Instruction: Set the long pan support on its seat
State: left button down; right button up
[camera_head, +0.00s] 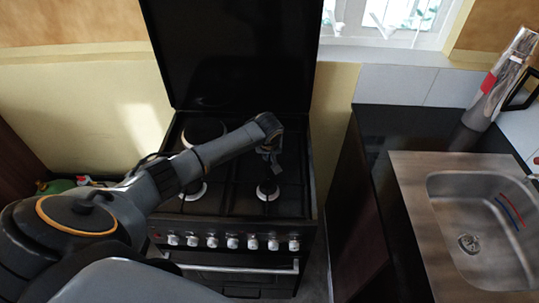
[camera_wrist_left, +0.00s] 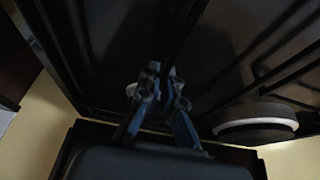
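The black gas hob (camera_head: 241,207) stands in the middle of the head view, with thin dark pan-support bars that hardly stand out from its top. My left gripper (camera_head: 268,152) is low over the hob's right half, pointing down. In the left wrist view its two fingers (camera_wrist_left: 165,76) are close together, with a thin dark bar, seemingly of the long pan support (camera_wrist_left: 189,30), running between their tips. The support's ends and its seat cannot be made out in the dark. My right gripper is not in view.
Burners show at the back left (camera_head: 203,131), front left (camera_head: 194,190) and front right (camera_head: 268,190). The raised black lid (camera_head: 240,55) stands behind the hob. A dark counter (camera_head: 400,125) with a steel sink (camera_head: 405,190) and a metal flask (camera_head: 497,85) is at the right.

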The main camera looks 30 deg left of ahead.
pick_arm(q)
jog(key=shift+w, duration=0.1)
jog(key=c, duration=1.5)
grip_release()
jog(key=shift+o, duration=0.3)
jog(key=shift+s+f, duration=0.15)
jog(key=shift+s, duration=0.1)
jog(key=v, duration=1.2)
